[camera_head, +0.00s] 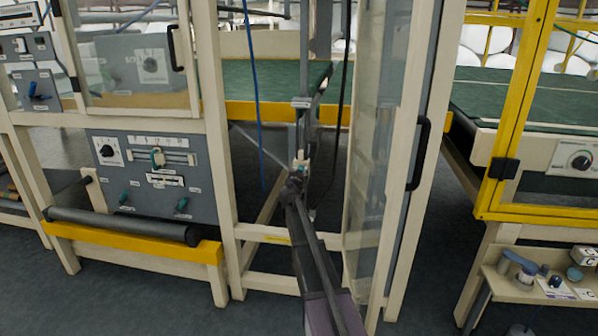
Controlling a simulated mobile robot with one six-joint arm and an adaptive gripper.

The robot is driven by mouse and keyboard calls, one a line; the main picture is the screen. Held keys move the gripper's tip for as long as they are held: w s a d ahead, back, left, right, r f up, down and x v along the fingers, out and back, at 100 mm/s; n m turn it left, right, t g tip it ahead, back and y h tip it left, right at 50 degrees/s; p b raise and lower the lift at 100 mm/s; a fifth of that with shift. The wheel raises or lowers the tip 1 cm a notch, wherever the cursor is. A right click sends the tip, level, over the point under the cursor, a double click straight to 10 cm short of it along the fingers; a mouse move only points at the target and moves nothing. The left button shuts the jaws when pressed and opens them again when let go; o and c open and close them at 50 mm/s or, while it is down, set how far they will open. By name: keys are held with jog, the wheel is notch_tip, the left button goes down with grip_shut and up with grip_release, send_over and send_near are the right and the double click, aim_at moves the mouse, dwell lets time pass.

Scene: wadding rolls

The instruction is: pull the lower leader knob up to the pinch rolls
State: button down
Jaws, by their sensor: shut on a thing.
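My gripper (296,180) reaches in from the bottom between the cream frame posts. It is shut on a small pale knob (300,161), which I take to be the lower leader knob. The knob is at the lower part of a grey upright rail (304,70), below the green bed. The fingers are small and dark here, and the gripper hides part of the knob. A pale labelled plate (302,103) is on the rail above it. I cannot pick out the pinch rolls with certainty.
A clear door with a black handle (419,153) stands close to the right of my arm. A blue cord (255,90) and a black cable hang near the rail. A cream cross bar (265,234) lies low on the left. A control panel (160,190) and black roller (120,225) are further left.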

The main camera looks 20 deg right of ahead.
aim_at(300, 167)
notch_tip(300, 167, up, 17)
jog(key=p, duration=1.6)
jog(key=shift+w+d, duration=0.15)
jog(key=shift+w, duration=0.4)
jog(key=shift+c, duration=0.9)
grip_release()
jog(key=shift+f, duration=0.1)
jog(key=shift+s, duration=0.4)
jog(key=v, duration=1.1)
jog(key=shift+s+a, duration=0.15)
jog(key=shift+a, duration=0.2)
